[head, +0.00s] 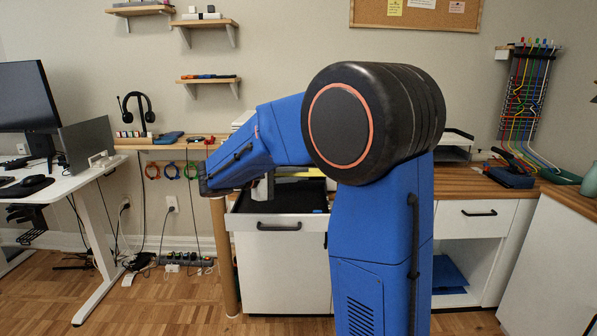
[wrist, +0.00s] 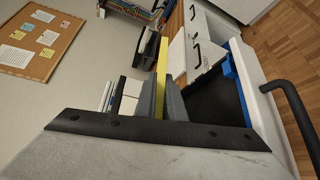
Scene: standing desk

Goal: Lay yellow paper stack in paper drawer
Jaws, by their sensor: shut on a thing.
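The yellow paper stack (wrist: 161,72) shows edge-on as a narrow upright strip between the fingers of my gripper (wrist: 162,98) in the wrist view. My gripper is shut on it. In the head view a bit of yellow (head: 300,171) shows behind my blue arm, above the open drawer. The paper drawer (head: 310,222) is pulled out, with a white front, black handle and dark inside. In the wrist view its white front (wrist: 255,72) is to the right of the fingers. The stack appears held above the drawer; the exact gap cannot be told.
A blue item (wrist: 234,70) sits along the drawer's inner front side. A black paper tray (head: 455,146) stands on the wooden counter to the right. My arm hides much of the counter's middle. A white desk (head: 75,180) with a laptop is at the left.

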